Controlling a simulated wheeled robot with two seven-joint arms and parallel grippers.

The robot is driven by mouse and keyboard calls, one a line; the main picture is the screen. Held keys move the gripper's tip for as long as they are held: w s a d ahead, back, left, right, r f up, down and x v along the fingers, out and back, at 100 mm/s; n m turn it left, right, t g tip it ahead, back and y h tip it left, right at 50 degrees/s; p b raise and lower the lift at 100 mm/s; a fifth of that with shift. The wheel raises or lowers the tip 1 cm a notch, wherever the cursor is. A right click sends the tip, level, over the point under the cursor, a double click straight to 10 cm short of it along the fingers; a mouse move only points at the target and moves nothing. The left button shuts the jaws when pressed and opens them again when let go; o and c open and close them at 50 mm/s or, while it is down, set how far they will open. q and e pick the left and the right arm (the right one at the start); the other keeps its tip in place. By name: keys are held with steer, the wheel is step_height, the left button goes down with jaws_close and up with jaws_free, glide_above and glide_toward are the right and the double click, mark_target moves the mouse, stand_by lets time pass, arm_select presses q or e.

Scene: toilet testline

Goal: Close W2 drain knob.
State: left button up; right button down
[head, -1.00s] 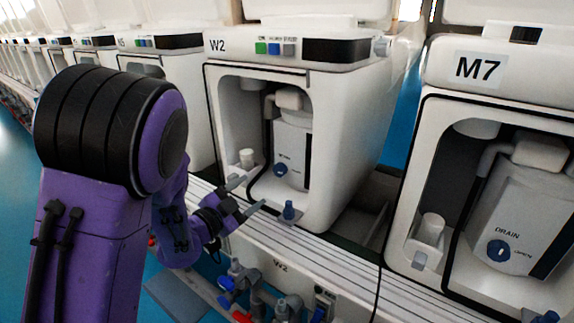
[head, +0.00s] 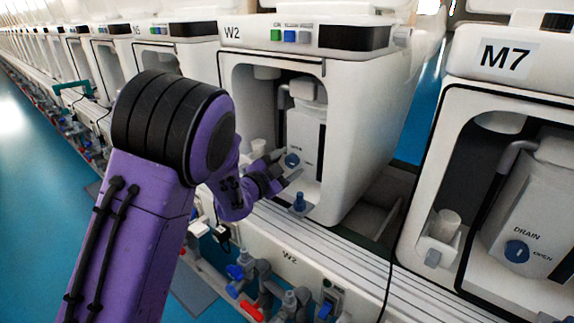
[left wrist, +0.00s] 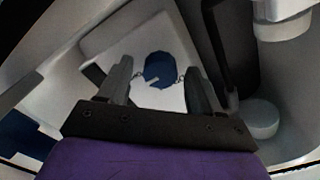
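The W2 unit (head: 350,75) stands in the middle of the head view with its front recess open. Its drain knob (head: 292,160) is a round blue dial low on the white tank (head: 305,130) inside. In the left wrist view the blue knob (left wrist: 159,70) sits beyond and between the two fingertips, with a pale pointer mark at its lower left. My left gripper (head: 285,168) is open and empty at the mouth of the recess, in front of the knob. It also shows in the left wrist view (left wrist: 160,78), apart from the knob. My right gripper is not in view.
A white cup-like part (left wrist: 258,118) is at the right of the recess in the wrist view. The M7 unit (head: 510,150) stands at the right. Pipes and valves (head: 262,285) run below the ledge.

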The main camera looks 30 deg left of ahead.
arm_select(q)
steer(key=c, duration=0.9)
steer(key=shift+c, duration=0.2)
steer(key=n+p, duration=0.2)
steer(key=p, duration=0.1)
steer(key=shift+r+n, duration=0.25)
steer(key=shift+n, duration=0.15)
steer(key=n+p, duration=0.5)
steer(key=shift+n, duration=0.3)
steer(key=n+p, duration=0.3)
steer(key=n, duration=0.1)
steer(key=shift+a+f, duration=0.1)
steer(key=shift+f+n+p, duration=0.15)
steer(key=shift+n+p, duration=1.2)
steer(key=shift+n, duration=0.95)
